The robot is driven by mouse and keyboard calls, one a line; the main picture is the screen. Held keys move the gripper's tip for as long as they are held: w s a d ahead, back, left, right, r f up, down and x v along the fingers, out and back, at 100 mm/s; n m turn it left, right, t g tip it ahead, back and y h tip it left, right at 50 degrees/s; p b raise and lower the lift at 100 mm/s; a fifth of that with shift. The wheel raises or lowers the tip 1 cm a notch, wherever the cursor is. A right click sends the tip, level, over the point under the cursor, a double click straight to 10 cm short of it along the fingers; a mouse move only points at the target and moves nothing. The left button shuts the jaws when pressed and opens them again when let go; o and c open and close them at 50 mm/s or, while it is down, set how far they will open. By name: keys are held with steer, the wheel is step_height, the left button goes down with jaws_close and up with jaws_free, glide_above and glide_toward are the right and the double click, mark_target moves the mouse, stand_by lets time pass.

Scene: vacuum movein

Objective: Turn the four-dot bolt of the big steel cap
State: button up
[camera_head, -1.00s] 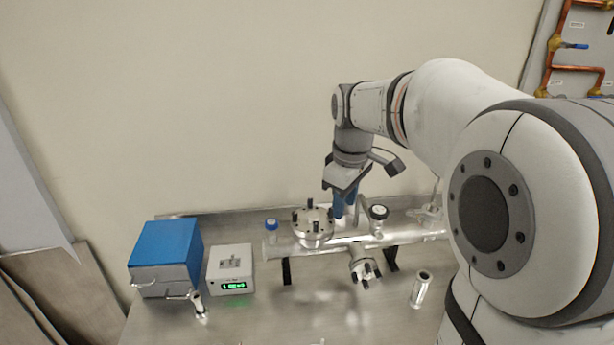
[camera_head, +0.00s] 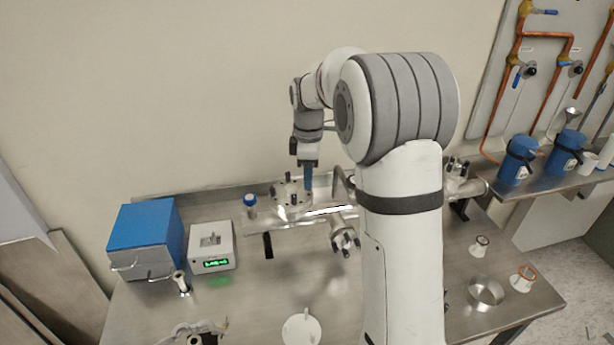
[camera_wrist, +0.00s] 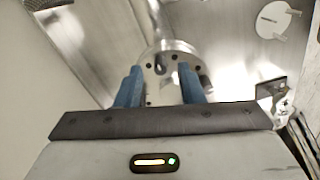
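The big steel cap (camera_head: 291,197) is a round flange on top of the horizontal steel pipe, with several dark bolts standing on it. My gripper (camera_head: 308,185) points down at the cap's right side, its blue fingers low beside the bolts. In the wrist view my gripper (camera_wrist: 160,75) has its two blue fingers apart over the steel cap (camera_wrist: 176,50), with a bolt or hole between them that I cannot tell apart. I cannot make out dot marks, so I cannot say which bolt is the four-dot one.
A blue box (camera_head: 146,237) and a white device with a green display (camera_head: 211,246) stand to the left. A blue-capped bottle (camera_head: 250,205) stands just left of the cap. A side port (camera_head: 345,240) juts forward from the pipe. Small cups and a ring lie at the right.

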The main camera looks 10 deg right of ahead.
steer(key=shift+f, duration=0.6)
jaws_close()
steer(key=shift+a, duration=0.15)
